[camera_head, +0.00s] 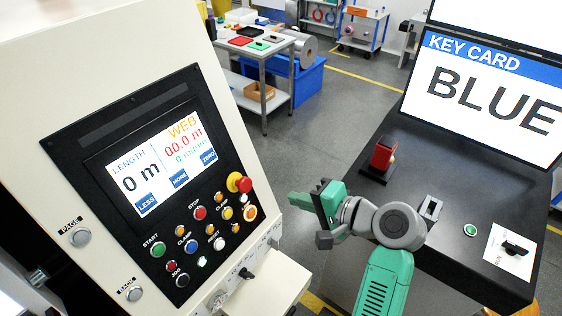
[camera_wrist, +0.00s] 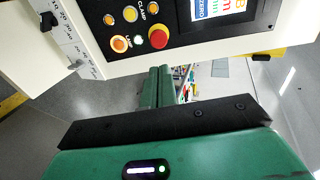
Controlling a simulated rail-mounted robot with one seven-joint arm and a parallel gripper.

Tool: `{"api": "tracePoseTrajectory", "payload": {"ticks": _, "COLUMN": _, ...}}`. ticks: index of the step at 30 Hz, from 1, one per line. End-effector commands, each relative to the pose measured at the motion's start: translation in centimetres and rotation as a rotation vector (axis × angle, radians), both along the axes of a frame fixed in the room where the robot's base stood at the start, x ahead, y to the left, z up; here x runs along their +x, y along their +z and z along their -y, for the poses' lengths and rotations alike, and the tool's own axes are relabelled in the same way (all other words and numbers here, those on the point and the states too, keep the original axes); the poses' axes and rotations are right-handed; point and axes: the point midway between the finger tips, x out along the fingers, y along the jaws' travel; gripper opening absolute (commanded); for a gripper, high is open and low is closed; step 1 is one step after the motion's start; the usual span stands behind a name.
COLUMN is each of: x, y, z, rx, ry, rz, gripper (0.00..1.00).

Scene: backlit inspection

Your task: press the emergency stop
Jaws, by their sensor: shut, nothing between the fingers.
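The emergency stop is a red mushroom button (camera_head: 244,185) on a yellow base, at the right edge of the black control panel (camera_head: 100,183). In the wrist view the red button (camera_wrist: 158,39) shows above the fingers, near the panel's edge. My gripper (camera_head: 292,199) is green, with its fingers shut and empty. It points left toward the panel, to the right of the red button and apart from it. In the wrist view the fingers (camera_wrist: 158,88) lie together, just below the button in the picture.
The panel holds a lit screen (camera_head: 165,153) and several coloured buttons. A black table (camera_head: 455,190) on the right bears a red and black device (camera_head: 382,158), a green button (camera_head: 470,229) and a KEY CARD BLUE sign (camera_head: 485,95). Open floor lies between panel and table.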

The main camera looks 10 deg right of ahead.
Motion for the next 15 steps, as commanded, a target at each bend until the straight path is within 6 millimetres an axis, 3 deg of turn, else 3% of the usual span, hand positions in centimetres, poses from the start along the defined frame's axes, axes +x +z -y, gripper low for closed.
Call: {"api": "tracePoseTrajectory", "payload": {"ticks": 15, "x": 0.34, "y": -0.51, "z": -0.41, "rx": 0.015, "ry": 0.006, "rz": -0.013, "gripper": 0.00}}
